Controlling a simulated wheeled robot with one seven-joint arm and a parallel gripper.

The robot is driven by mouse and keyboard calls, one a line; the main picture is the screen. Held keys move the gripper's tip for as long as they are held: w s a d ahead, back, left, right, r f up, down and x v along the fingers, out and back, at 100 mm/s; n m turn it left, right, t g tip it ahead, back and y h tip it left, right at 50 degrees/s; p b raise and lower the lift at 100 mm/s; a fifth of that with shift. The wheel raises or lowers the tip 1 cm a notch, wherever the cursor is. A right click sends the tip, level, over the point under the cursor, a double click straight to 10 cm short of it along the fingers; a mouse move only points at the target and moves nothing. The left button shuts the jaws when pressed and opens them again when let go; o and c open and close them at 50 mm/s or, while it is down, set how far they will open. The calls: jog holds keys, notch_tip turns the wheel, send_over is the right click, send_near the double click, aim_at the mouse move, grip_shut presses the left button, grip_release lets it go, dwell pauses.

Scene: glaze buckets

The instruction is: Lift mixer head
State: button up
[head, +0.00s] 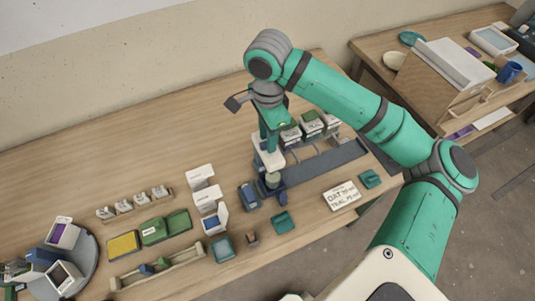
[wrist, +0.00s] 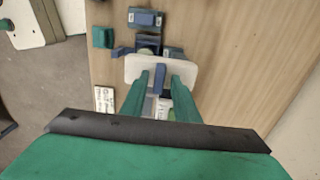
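The mixer shows in the head view as a white head (head: 266,156) above a pale container (head: 272,180) on a dark blue base. In the wrist view the white head (wrist: 184,70) has a blue upright tab (wrist: 160,79) on top. My gripper (head: 271,144) is directly over the head, pointing down. In the wrist view its two green fingers (wrist: 160,76) stand either side of the tab with a visible gap on each side, so it is open and empty. Whether the fingertips touch the white head I cannot tell. The container is largely hidden under the head.
A rack (head: 318,168) with several labelled boxes stands just right of the mixer. A white sign card (head: 341,196) lies to the right. The back left of the table is clear.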

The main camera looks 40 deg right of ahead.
jog(key=shift+s+r, duration=0.1)
jog(key=shift+r, duration=3.1)
jog(key=shift+a, duration=0.1)
